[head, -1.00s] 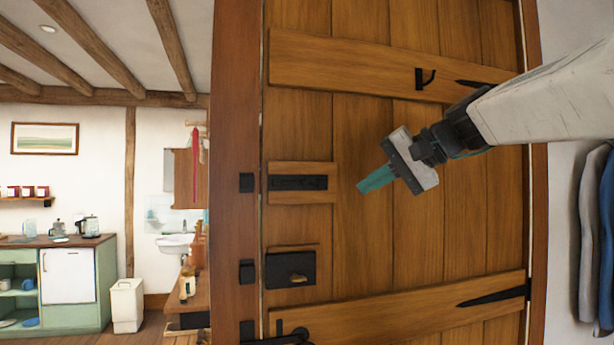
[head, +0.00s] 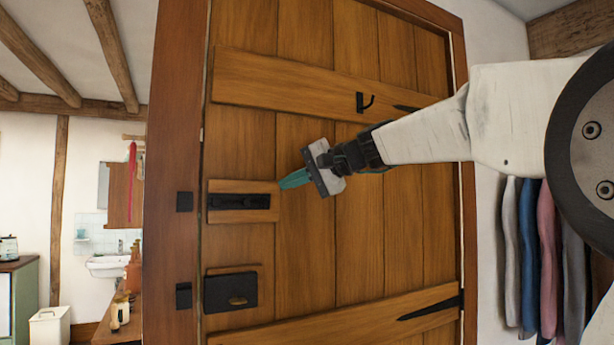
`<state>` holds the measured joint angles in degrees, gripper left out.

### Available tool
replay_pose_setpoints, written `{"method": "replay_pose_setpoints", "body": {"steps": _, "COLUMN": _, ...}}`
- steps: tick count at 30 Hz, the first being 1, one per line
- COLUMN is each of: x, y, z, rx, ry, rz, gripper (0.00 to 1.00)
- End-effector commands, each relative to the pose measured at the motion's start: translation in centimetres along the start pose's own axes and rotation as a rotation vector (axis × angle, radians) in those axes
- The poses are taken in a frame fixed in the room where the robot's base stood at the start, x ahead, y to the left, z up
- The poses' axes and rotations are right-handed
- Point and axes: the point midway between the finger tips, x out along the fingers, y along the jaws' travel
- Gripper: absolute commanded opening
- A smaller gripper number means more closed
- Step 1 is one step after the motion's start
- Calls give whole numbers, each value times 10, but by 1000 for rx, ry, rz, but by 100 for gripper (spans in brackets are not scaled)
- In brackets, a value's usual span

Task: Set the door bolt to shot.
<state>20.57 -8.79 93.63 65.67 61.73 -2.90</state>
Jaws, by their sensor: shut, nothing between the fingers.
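The door bolt (head: 239,202) is a black bolt on a small wooden block on the left side of the plank door (head: 305,240). Its black keeper (head: 184,202) sits on the door frame to the left, level with it. I see no bar across the gap between bolt and keeper. My gripper (head: 282,184) has teal fingers, shut and empty, pointing left. Its tips are just up and right of the bolt's block. I cannot tell how far they stand off the door.
A black lock box (head: 231,291) with a small knob is below the bolt, with its own keeper (head: 183,296) on the frame. A black hook (head: 363,102) is on the upper rail. Clothes (head: 530,250) hang on the right. A wooden counter (head: 118,325) is at lower left.

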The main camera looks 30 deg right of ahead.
Motion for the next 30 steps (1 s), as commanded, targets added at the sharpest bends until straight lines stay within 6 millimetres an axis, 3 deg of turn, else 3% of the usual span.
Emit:
{"method": "replay_pose_setpoints", "body": {"steps": 4, "x": 33, "y": 0, "z": 1, "rx": 0, "ry": -5, "rz": 0, "gripper": 0}}
{"method": "replay_pose_setpoints", "body": {"steps": 9, "x": 50, "y": 0, "z": 19, "rx": -1, "ry": -3, "rz": 0, "gripper": 0}}
{"method": "replay_pose_setpoints", "body": {"steps": 26, "x": 60, "y": 0, "z": 29, "rx": -1, "ry": 0, "rz": 1, "gripper": 0}}
{"method": "replay_pose_setpoints", "body": {"steps": 30, "x": 70, "y": -9, "z": 42, "rx": -2, "ry": -4, "rz": -1, "gripper": 0}}
